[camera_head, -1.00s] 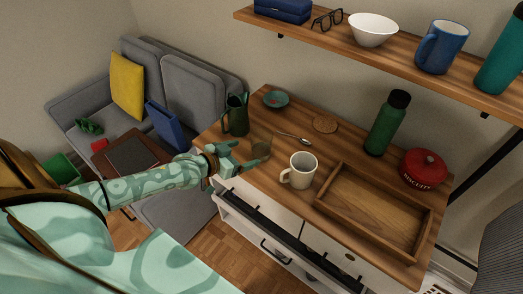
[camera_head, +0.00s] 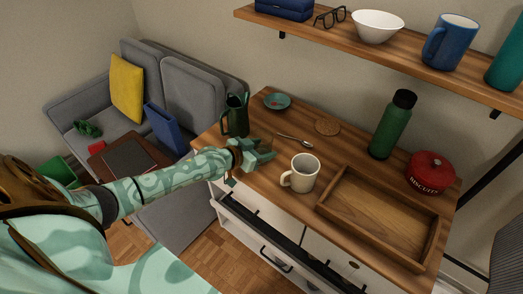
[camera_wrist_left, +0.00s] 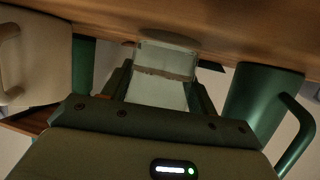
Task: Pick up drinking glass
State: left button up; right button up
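The drinking glass (camera_wrist_left: 163,78) is clear and shows in the left wrist view, inverted against the wooden top, between the dark fingers of my left gripper (camera_wrist_left: 163,88). The fingers lie close along both its sides; whether they press on it cannot be told. In the head view my left gripper (camera_head: 262,153) is at the front left of the wooden desk top, between the dark green pitcher and the cream mug. It largely hides the glass there. My right gripper is not in view.
A cream mug (camera_head: 303,175) stands right of my left gripper, and a dark green pitcher (camera_head: 235,117) stands behind it to the left. A spoon (camera_head: 293,140), cork coaster (camera_head: 327,127), wooden tray (camera_head: 435,243) and green bottle (camera_head: 390,125) are also on top. A shelf (camera_head: 400,49) hangs above.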

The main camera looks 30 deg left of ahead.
aim_at(269, 139)
pick_arm(q)
jog(key=c, duration=0.5)
jog(key=shift+r, duration=0.15)
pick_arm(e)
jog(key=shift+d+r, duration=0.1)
